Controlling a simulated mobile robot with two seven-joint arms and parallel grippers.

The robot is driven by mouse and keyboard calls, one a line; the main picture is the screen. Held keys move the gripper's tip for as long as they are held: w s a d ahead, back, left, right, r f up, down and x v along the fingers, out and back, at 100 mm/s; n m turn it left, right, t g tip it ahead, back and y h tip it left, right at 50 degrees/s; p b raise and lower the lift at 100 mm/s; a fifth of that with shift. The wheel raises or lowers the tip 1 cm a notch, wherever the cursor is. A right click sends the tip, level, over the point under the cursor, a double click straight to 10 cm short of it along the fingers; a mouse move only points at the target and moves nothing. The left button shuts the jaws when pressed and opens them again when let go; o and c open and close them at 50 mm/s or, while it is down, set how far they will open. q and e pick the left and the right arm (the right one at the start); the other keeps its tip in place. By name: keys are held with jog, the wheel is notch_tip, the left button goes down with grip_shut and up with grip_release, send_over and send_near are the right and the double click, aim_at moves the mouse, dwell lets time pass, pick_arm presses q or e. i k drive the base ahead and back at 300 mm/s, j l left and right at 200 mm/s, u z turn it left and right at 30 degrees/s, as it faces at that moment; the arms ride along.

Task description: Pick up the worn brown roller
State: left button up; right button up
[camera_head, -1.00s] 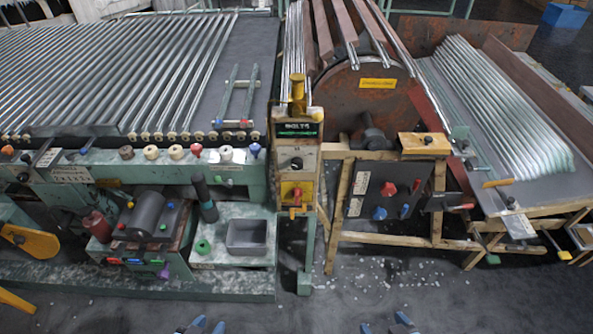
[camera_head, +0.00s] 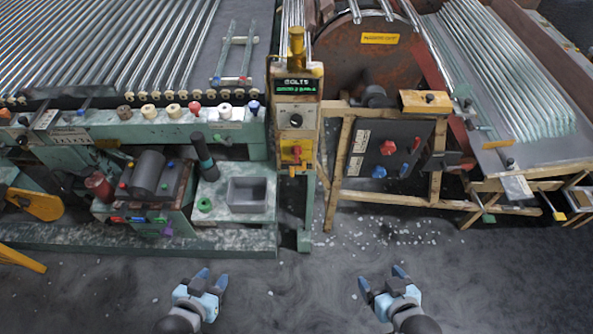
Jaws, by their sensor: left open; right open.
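A small brown roller (camera_head: 124,112) sits on the green machine ledge (camera_head: 75,131), at the left end of a row of similar small pieces. It looks like the worn brown roller, though its surface is too small to judge for wear. My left gripper (camera_head: 213,277) is open and empty over the floor at the bottom, well below and right of the roller. My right gripper (camera_head: 380,278) is open and empty over the floor, further right. Neither gripper touches anything.
Cream rollers (camera_head: 148,111), a red piece (camera_head: 195,108), a white one (camera_head: 225,110) and a blue one (camera_head: 254,107) share the ledge. Below are a dark cylinder (camera_head: 147,173), an upright dark green cylinder (camera_head: 204,155) and a grey tray (camera_head: 248,212). A control post (camera_head: 296,120) stands right.

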aim_at(127, 113)
jog(key=j+u, duration=0.1)
jog(key=u, duration=0.3)
jog(key=i+j+u, duration=0.1)
jog(key=u, duration=0.3)
jog(key=i+u, duration=0.1)
jog(key=u, duration=0.3)
jog(key=i+j+u, duration=0.1)
jog(key=u, duration=0.3)
jog(key=i+j, duration=0.1)
jog(key=i, duration=0.35)
jog(key=i+j, duration=0.1)
jog(key=i, duration=0.35)
